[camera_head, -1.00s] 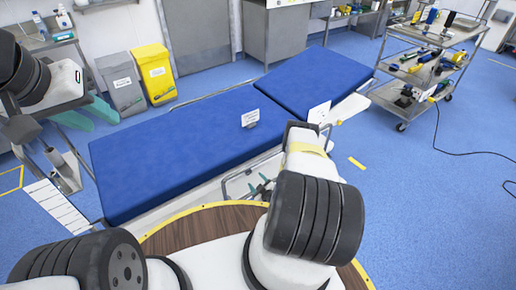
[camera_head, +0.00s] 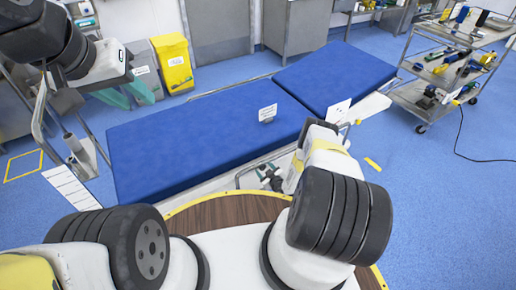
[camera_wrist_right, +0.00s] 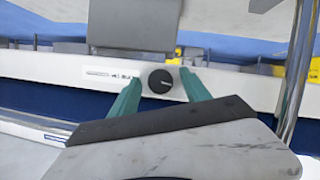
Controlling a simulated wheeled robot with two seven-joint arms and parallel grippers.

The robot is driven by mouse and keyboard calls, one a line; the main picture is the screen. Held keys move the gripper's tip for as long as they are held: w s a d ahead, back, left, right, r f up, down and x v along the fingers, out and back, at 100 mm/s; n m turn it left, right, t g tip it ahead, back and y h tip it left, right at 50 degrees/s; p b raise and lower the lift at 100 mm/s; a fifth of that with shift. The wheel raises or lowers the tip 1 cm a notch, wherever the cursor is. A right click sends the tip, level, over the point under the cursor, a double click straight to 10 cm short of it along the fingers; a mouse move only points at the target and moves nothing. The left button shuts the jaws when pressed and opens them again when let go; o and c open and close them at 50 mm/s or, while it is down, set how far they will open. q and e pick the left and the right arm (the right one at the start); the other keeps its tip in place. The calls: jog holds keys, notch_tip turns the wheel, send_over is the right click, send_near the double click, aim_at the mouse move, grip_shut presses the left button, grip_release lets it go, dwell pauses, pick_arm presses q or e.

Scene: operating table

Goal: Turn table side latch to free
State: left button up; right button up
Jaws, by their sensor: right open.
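The operating table (camera_head: 190,140) has a blue padded top and a pale side rail. In the right wrist view, a round black knob (camera_wrist_right: 160,81) sits on the white side rail (camera_wrist_right: 230,84), beside a small printed label (camera_wrist_right: 108,73). My right gripper (camera_wrist_right: 160,78) is open, its green fingers spread to the left and right of the knob in that view. Contact with the knob cannot be told. In the head view my right gripper (camera_head: 268,176) is small and partly hidden by my arm, at the table's near side. My left gripper (camera_head: 128,95) is open and empty at the table's left end.
A metal tool cart (camera_head: 440,80) stands at the right, with a cable on the floor. A grey bin and a yellow bin (camera_head: 176,63) stand behind the table. A metal tube (camera_wrist_right: 296,75) runs close to the right of my right gripper.

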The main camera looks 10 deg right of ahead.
grip_shut()
jog(key=shift+n+h, duration=0.3)
jog(key=shift+n, duration=0.2)
grip_release()
jog(key=shift+s, duration=0.1)
jog(key=v, duration=0.7)
jog(key=shift+s, duration=0.4)
